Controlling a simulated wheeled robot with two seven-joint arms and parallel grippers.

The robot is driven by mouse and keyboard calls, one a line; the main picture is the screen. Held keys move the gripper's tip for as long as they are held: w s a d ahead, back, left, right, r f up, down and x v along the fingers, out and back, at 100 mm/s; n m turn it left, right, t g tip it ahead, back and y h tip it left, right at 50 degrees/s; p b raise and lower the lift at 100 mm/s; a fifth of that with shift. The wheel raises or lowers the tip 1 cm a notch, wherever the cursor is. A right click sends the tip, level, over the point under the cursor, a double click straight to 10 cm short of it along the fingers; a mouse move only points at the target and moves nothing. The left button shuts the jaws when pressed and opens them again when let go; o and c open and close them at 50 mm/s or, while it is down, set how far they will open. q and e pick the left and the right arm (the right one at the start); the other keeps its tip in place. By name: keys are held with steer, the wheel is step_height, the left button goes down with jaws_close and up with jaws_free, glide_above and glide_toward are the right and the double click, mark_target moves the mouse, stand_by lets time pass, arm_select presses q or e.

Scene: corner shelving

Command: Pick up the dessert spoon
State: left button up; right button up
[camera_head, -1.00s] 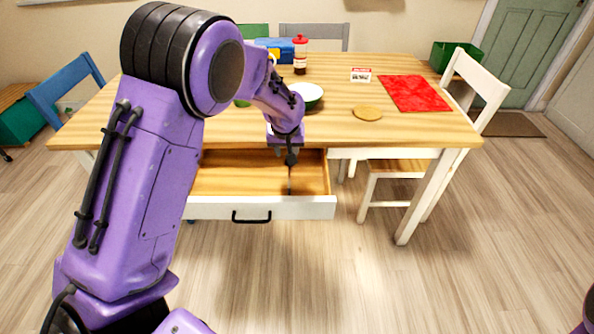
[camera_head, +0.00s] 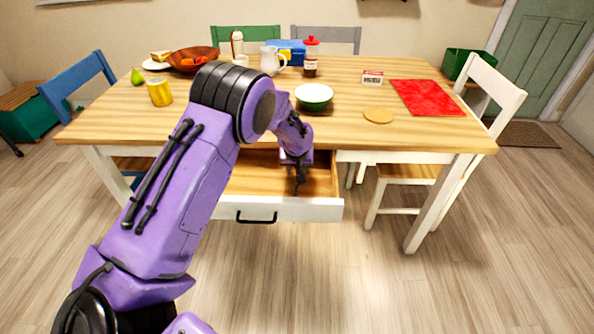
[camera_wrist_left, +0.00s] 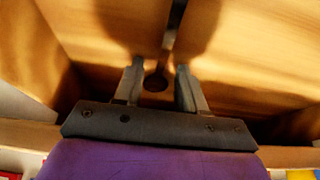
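The drawer (camera_head: 235,206) under the table is pulled out. My left gripper (camera_head: 297,190) reaches down into its right part. In the left wrist view a thin dark spoon (camera_wrist_left: 172,38) lies on the wooden drawer floor, its rounded end low between the fingers. My left gripper (camera_wrist_left: 160,72) is open there, one finger on each side of the spoon, with gaps visible. Whether the fingertips touch the drawer floor I cannot tell. In the head view the gripper hides the spoon. My right gripper is not in view.
The table edge lies above the drawer. A white chair (camera_head: 478,85) stands at the right.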

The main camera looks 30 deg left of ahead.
arm_select(q)
jaws_close()
